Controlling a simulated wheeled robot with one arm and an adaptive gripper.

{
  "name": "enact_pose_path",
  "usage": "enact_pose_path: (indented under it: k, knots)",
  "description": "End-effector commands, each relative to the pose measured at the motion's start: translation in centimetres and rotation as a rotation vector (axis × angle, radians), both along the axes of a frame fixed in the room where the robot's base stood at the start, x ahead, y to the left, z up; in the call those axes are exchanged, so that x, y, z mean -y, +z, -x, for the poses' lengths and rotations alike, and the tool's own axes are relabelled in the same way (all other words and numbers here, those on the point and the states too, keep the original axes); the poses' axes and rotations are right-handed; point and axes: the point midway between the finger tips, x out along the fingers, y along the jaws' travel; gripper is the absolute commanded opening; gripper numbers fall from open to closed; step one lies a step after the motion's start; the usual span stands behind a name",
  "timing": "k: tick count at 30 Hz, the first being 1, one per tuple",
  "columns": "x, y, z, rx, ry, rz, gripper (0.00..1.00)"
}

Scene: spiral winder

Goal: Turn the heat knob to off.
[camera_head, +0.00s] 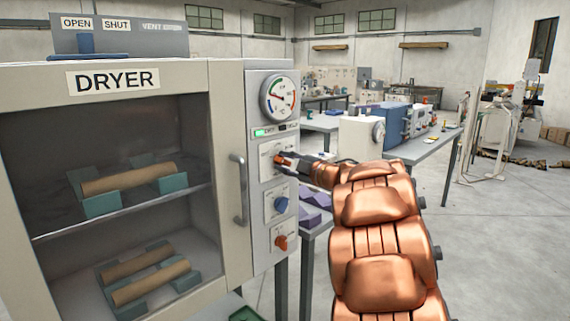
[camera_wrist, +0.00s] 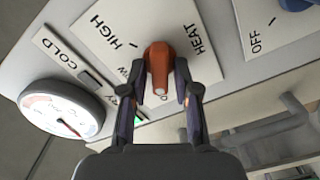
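The heat knob (camera_wrist: 158,62) is orange and sits on the white panel lettered HEAT and HIGH (camera_wrist: 98,32) in the wrist view. Another label beside it is partly covered by a finger. My gripper (camera_wrist: 162,72) has one finger on each side of the knob, drawn in close around it. Any thin gap at the right finger is hard to judge. In the head view the heat knob (camera_head: 285,160) is the top knob on the dryer's (camera_head: 226,150) control column, partly covered by my gripper (camera_head: 292,164).
Below are a blue knob (camera_head: 281,204) and a lower orange knob (camera_head: 281,242). A round gauge (camera_head: 280,97) and a small green-lit display (camera_head: 265,132) are above. The dryer door handle (camera_head: 239,190) stands out to the left. Tables with machines stand behind; the floor at right is open.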

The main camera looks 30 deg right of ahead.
Motion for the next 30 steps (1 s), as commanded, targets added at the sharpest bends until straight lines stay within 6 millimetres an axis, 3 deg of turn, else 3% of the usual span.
enact_pose_path:
  k: [14, 30]
  knots:
    - [0.3, 0.0, 0.6, -0.001, -0.004, -0.001, 0.42]
    - [2.4, -0.1, 9.5, -0.002, -0.007, -0.001, 0.42]
